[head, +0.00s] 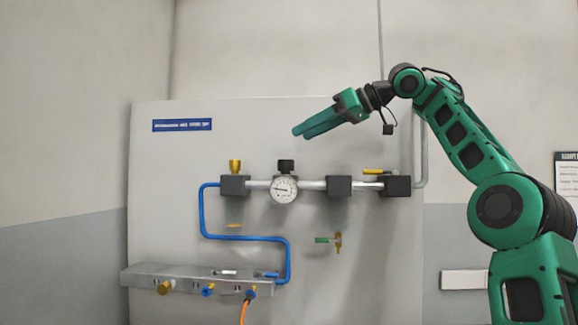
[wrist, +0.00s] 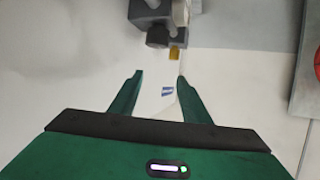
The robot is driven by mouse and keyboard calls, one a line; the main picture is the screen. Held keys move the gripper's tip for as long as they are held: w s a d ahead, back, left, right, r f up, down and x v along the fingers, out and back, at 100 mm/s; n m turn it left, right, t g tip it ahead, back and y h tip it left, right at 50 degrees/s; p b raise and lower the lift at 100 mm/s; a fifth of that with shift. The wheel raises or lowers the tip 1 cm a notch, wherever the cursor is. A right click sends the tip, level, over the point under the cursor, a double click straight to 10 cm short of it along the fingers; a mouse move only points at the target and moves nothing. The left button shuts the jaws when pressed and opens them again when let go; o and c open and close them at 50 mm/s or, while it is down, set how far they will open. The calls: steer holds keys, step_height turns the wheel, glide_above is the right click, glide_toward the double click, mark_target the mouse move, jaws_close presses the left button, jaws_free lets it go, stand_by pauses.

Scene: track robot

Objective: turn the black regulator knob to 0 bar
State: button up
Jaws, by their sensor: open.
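The black regulator knob (head: 286,166) sits on top of the pipe line, directly above the round white gauge (head: 284,188). The gauge has a dark needle, but its numbers are too small to read. My green gripper (head: 299,131) is above the knob and slightly to its right, pointing down-left, apart from it. In the wrist view my gripper (wrist: 158,75) is open with nothing between its fingers. A dark round part (wrist: 158,36), probably the knob, shows ahead of the fingertips, with a brass part (wrist: 174,53) beside it.
A brass fitting (head: 235,167) stands left of the knob. A yellow-handled valve (head: 374,171) is to the right, and a green-handled valve (head: 322,240) is below. A blue hose (head: 245,238) runs to the lower manifold (head: 190,275).

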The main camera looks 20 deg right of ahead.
mark_target(280, 162)
steer(key=s+a+r+m+t+h, duration=0.35)
steer(key=s+a+r, duration=0.2)
steer(key=r, duration=0.25)
steer(key=a+f+m+t+h, duration=0.1)
steer(key=a+m+h, duration=0.7)
steer(key=a+h, duration=0.1)
steer(key=w+d+f+m+g+h, duration=0.1)
steer(key=w+f+m+g+h, duration=0.2)
steer(key=f+h, duration=0.4)
steer(key=w+d+f+m+g+h, duration=0.1)
steer(key=w+f+m+h, duration=0.2)
steer(key=f+m+h, duration=0.4)
steer(key=shift+n+y, duration=0.55)
steer(key=shift+y, duration=0.4)
steer(key=x, duration=0.6)
steer(key=f+x, duration=0.1)
steer(key=x, duration=0.3)
steer(key=shift+w+f, duration=0.15)
steer(key=shift+w, duration=0.05)
steer(key=c, duration=0.8)
